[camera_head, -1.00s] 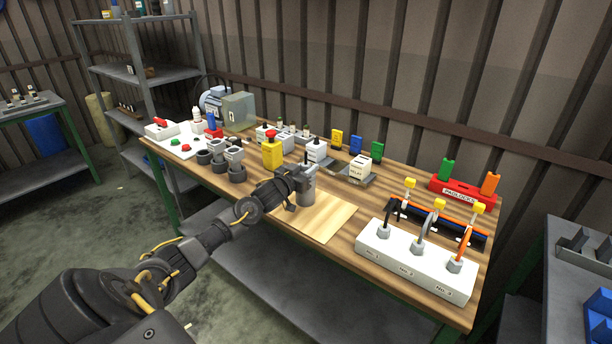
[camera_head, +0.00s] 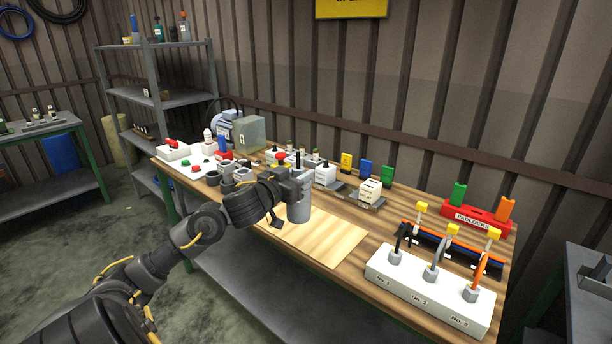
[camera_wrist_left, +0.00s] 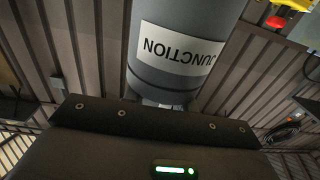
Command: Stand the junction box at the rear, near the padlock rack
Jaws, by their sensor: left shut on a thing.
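The junction box is a grey cylinder (camera_head: 299,208), held upright above the bench near the left end of the pale wood board (camera_head: 325,240). My left gripper (camera_head: 297,180) is shut on its upper part. In the left wrist view the cylinder (camera_wrist_left: 180,75) fills the top middle, its white JUNCTION label reading upside down, with the dark gripper body (camera_wrist_left: 150,135) below it. The red padlock rack (camera_head: 474,217) stands at the right rear of the bench, with a green and an orange padlock on top. My right gripper is not in view.
A white box with cables (camera_head: 428,290) is at the front right, before a dark rail with coloured wires (camera_head: 450,250). A white relay block (camera_head: 369,193) and small coloured tags (camera_head: 365,170) line the rear. The pale board is largely clear.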

